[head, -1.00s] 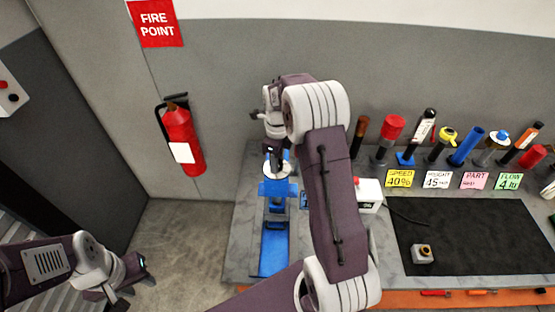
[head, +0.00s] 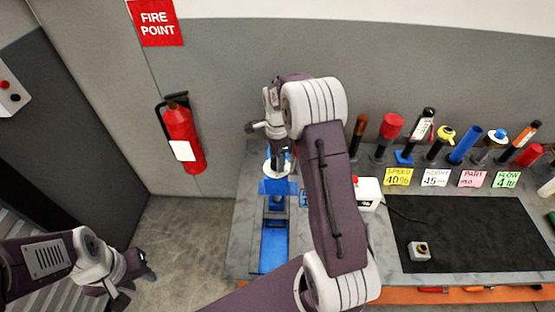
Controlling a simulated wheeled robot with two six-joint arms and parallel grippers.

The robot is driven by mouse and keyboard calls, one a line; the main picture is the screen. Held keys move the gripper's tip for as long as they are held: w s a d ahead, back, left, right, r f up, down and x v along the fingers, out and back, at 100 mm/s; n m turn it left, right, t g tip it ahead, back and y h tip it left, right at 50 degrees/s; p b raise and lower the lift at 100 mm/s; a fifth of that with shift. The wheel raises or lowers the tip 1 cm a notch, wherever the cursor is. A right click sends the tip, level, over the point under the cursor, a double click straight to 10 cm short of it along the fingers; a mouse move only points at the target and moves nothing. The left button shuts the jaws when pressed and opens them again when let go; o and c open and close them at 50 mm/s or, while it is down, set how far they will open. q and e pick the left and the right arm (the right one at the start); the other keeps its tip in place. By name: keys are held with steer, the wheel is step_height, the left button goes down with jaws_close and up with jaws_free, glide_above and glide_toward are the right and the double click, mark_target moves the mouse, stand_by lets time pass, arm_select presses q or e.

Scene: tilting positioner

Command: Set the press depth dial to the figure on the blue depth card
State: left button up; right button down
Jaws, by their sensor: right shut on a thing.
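The blue press (head: 273,246) stands at the left end of the bench, with a pale round dial (head: 268,170) at its top. My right gripper (head: 277,158) is over the dial and shut on it; the wrist and fingers hide much of the dial, and its marks cannot be read. A blue card (head: 303,198) shows beside the press, mostly hidden by my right forearm, and its figure cannot be read. My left gripper (head: 143,272) hangs over the floor left of the bench, apart from everything; its jaw opening is unclear.
Yellow (head: 398,177), white (head: 436,178), pink (head: 473,178) and green (head: 507,180) cards stand before several upright tools. A white box with a red button (head: 367,190) is right of my forearm. A small knobbed block (head: 419,251) sits on the black mat (head: 465,225).

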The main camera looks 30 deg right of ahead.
steer(key=shift+s+a+f+n, duration=0.1)
steer(key=shift+n, duration=0.3)
steer(key=c, duration=0.9)
jaws_free()
steer(key=shift+a, duration=0.1)
step_height(320, 180, up, 9)
steer(key=shift+r+b, duration=0.1)
steer(key=shift+b, duration=0.5)
